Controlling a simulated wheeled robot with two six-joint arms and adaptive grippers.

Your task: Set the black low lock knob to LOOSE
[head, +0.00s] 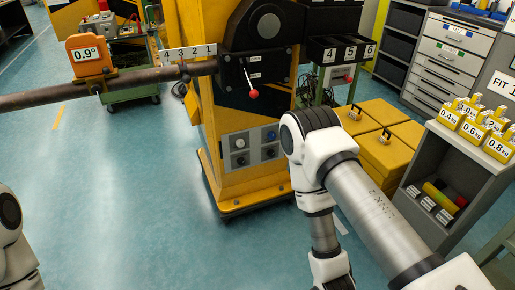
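A grey control panel (255,160) is set low on the front of the yellow gate post (230,190). It carries two black knobs in its lower row, a left one (240,161) and a right one (270,153). A pale round dial or knob and a blue knob (271,135) sit in the row above. The labels are too small to read, so I cannot tell which black knob is the low lock or how it is set. My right arm crosses the right half, just right of the panel; neither gripper shows.
A lever with a red ball (253,93) hangs above the panel. A long bar (120,84) extends left from the post. Yellow boxes (392,150) stand right of the post, near a grey shelf (445,205) with yellow weights. Blue floor left of the post is clear.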

